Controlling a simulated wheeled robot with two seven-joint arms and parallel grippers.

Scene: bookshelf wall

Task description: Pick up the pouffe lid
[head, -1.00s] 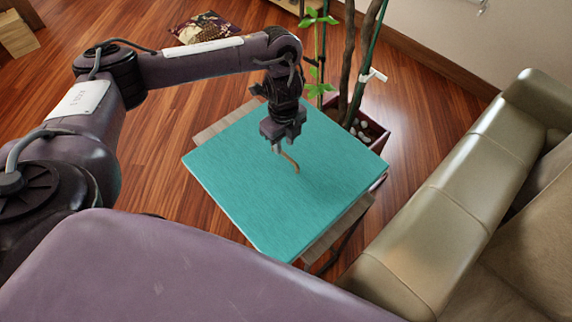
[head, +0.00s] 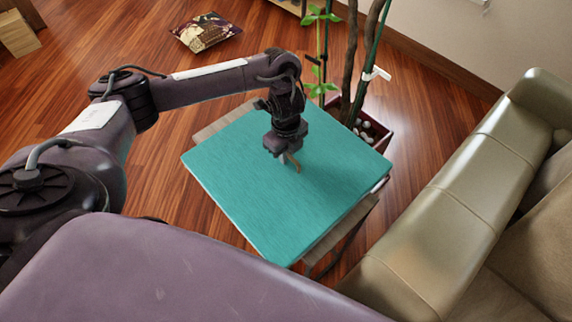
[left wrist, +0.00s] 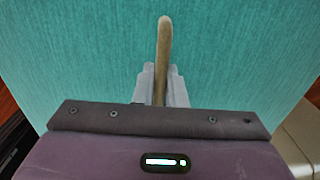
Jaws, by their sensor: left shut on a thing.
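The pouffe lid is a flat teal square panel (head: 245,185) lying over a wooden-topped stand in the head view. It fills most of the left wrist view (left wrist: 70,60). A tan curved handle (left wrist: 164,45) rises from its middle; in the head view only a small part of the handle (head: 295,164) shows below the fingers. My left gripper (head: 286,158) points down at the lid's middle and is shut on the handle. In the left wrist view its grey fingers (left wrist: 160,85) sit on both sides of the handle. My right gripper is not in view.
A beige sofa (head: 440,205) stands close on the right. A potted plant (head: 372,130) stands just behind the lid. A wooden surface (head: 340,228) with dark legs shows under the lid. A patterned cushion (head: 206,32) lies on the open wood floor at the back left.

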